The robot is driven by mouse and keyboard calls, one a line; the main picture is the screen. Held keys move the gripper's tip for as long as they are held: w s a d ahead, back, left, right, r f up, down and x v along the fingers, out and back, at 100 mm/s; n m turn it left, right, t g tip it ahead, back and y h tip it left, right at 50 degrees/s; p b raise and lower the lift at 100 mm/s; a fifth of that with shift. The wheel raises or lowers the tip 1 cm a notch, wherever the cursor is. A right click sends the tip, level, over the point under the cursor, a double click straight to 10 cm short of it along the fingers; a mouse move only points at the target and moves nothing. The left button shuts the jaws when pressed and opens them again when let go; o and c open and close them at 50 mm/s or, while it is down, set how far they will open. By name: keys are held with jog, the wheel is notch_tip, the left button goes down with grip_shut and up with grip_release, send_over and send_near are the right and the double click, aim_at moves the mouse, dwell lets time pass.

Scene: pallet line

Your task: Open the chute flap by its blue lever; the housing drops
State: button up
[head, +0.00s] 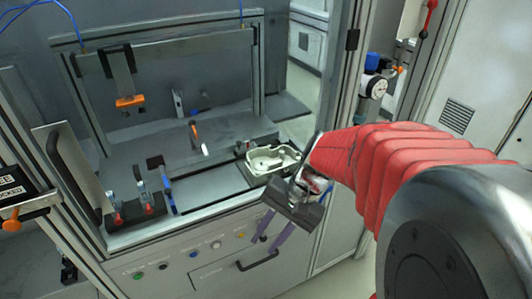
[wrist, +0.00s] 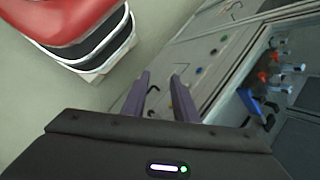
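A pale cast metal housing (head: 271,159) sits in a fixture at the right of the bench in the head view. A slim blue lever-like bar (head: 168,196) stands beside the red-tipped clamps at the bench's front left. A blue part (wrist: 257,104) also shows beside the red-tipped clamps in the wrist view. I cannot make out the chute flap for certain. My gripper (head: 266,243) hangs in front of the bench's front panel, below and in front of the housing. Its two purple fingers are apart with nothing between them, as the wrist view (wrist: 160,75) also shows.
The front panel (head: 205,265) carries several coloured buttons and a dark handle (head: 258,262). Red-tipped clamps (head: 133,205) stand at the front left, and an orange-handled clamp (head: 130,101) hangs at the back. A frame post (head: 345,90) with a gauge (head: 375,87) rises at the right.

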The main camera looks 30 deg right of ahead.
jog(key=w+d+f+m+t+y, duration=0.3)
jog(key=d+f+m+t, duration=0.15)
jog(key=d+m, duration=0.3)
jog(key=w+d+f+m+t+y, duration=0.25)
jog(key=d+f+m, duration=0.25)
jog(key=d+m, duration=0.25)
jog(key=s+d+f+m+t+h, duration=0.3)
jog(key=d+f+m+t, duration=0.1)
jog(key=d+f+m, duration=0.1)
jog(key=s+d+f+m+t+h, duration=0.3)
jog(key=d+f+m+t, duration=0.2)
jog(key=d+m, duration=0.3)
jog(key=shift+d+f, duration=0.15)
jog(key=shift+d, duration=0.95)
jog(key=shift+w+h, duration=0.15)
jog(key=shift+h, duration=0.1)
jog(key=x, duration=1.3)
jog(key=shift+w+r, duration=0.25)
jog(key=shift+w, duration=0.1)
jog(key=shift+c, duration=0.4)
